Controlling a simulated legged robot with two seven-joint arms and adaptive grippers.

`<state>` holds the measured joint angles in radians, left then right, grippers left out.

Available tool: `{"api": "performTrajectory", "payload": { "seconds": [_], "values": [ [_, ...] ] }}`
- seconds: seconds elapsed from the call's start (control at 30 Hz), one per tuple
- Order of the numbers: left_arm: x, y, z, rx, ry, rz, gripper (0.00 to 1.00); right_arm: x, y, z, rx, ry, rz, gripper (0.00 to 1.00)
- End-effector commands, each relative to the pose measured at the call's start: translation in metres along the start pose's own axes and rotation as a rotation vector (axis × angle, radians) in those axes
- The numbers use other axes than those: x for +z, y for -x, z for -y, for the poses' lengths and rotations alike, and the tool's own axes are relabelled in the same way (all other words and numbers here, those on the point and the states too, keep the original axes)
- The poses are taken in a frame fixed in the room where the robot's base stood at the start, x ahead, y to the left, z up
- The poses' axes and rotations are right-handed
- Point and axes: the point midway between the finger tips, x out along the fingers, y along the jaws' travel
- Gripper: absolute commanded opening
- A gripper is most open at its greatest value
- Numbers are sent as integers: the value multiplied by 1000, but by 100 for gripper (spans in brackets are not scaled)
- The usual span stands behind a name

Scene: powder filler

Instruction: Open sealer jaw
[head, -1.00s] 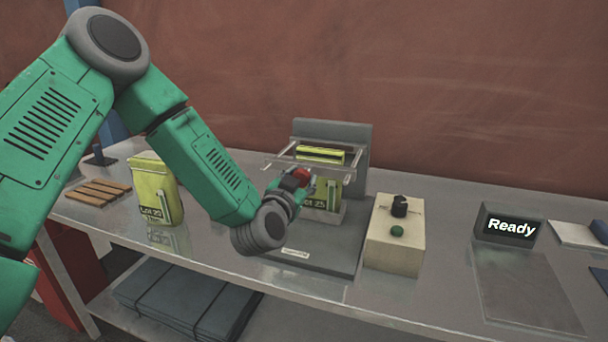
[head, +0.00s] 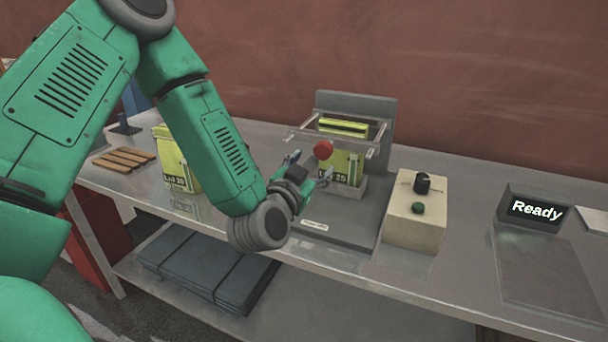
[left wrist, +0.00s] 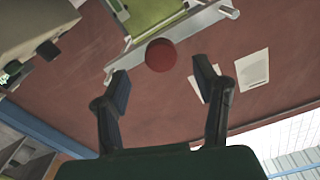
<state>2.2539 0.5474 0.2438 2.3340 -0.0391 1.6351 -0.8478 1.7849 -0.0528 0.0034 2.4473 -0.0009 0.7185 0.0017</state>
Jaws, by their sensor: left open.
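The sealer (head: 358,222) stands on the bench with a grey base and back plate. Its jaw (head: 335,134) is a frame with a red knob (head: 323,150) at the front. A yellow-green pouch (head: 345,165) marked "Lot 25" stands upright in the sealer, beneath the jaw. My left gripper (head: 306,178) is open, just in front of and below the red knob, apart from it. In the left wrist view the knob (left wrist: 160,55) shows beyond and between the two spread fingers (left wrist: 163,90). My right gripper is not in view.
A beige control box (head: 414,225) with a black dial and green button stands right of the sealer. A display reading "Ready" (head: 535,209) is farther right. Another yellow pouch (head: 178,172) and wooden slats (head: 124,159) are at left. Dark folded sheets (head: 205,270) lie on the lower shelf.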

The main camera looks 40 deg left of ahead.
Motion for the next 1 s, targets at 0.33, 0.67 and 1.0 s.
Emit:
{"api": "performTrajectory", "payload": {
  "seconds": [0.33, 0.67, 1.0],
  "values": [
    [2, 45, 1, 1, 0, 3, 55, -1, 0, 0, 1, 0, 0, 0],
    [2, 48, 1, 0, 1, 3, 55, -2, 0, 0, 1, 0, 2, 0],
    [11, 49, -5, 21, 2, 22, 55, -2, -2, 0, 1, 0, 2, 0]
  ]
}}
